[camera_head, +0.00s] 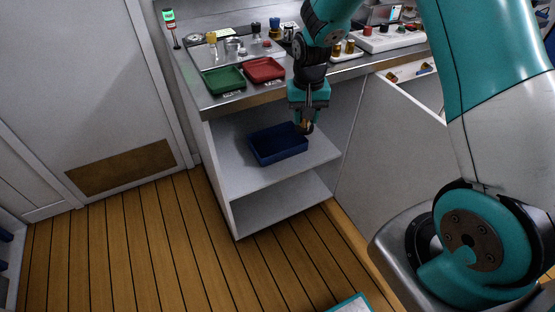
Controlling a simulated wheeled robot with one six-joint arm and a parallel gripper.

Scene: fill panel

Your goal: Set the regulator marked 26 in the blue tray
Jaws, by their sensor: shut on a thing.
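My gripper (307,126) points down in front of the cabinet and is shut on a small brown, brass-like piece (307,128). The piece is small and partly hidden by the fingers, and no number can be read on it, so I cannot tell whether it is the regulator marked 26. The blue tray (263,155) lies on the upper shelf of the open cabinet. My gripper is at the tray's right rear side in the picture, with the piece appearing just above or beside its rim; the exact gap cannot be told.
A green tray (226,80) and a red tray (264,69) sit on the steel counter above the shelf. Several fittings stand behind them. An open drawer (405,72) with small brown pieces is at the right. The lower shelf (280,203) is bare.

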